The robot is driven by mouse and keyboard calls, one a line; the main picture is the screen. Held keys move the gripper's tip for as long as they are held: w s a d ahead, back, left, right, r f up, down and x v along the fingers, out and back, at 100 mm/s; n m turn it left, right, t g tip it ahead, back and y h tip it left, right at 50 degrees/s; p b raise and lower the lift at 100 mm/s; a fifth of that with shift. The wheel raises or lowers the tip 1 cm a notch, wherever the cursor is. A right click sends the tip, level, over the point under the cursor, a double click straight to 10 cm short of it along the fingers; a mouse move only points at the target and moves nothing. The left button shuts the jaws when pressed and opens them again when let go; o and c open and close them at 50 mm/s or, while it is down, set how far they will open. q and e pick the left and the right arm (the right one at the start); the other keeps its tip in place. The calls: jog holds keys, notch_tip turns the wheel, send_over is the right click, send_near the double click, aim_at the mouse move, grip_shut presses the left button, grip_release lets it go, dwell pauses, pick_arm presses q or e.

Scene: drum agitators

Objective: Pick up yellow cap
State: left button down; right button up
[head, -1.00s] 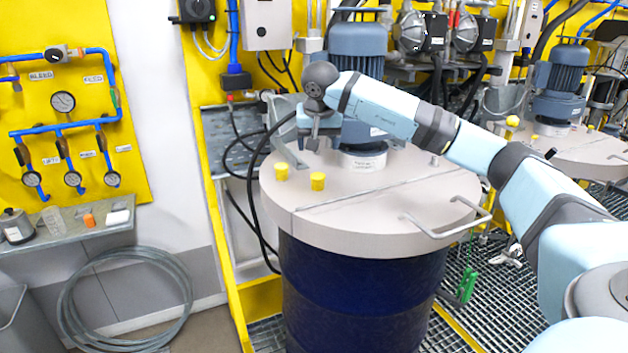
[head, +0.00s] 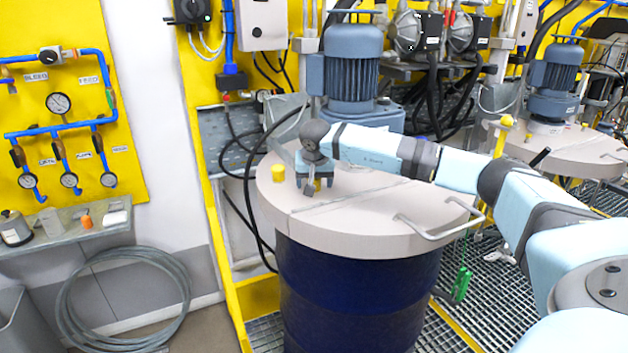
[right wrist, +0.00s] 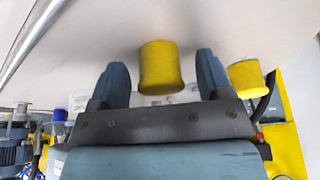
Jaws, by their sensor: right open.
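Two yellow caps stand on the pale round lid (head: 370,235) of the dark blue drum (head: 355,300). The left yellow cap (head: 278,173) is in clear view in the head view. The other yellow cap (head: 318,185) is mostly hidden behind my right gripper (head: 311,187). In the right wrist view, one yellow cap (right wrist: 160,66) lies between the two open fingers of my right gripper (right wrist: 163,80), with gaps on both sides. The second yellow cap (right wrist: 247,78) is outside the right-hand finger. My left gripper is out of view.
A blue-grey motor (head: 352,68) rises from the back of the lid, behind my right arm. A metal handle (head: 440,228) stands at the lid's front right. A second lidded drum (head: 560,150) is at the right. The lid's front is clear.

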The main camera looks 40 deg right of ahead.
jog(key=c, duration=1)
jog(key=shift+r, duration=0.1)
notch_tip(320, 180, up, 20)
jog(key=b, duration=0.1)
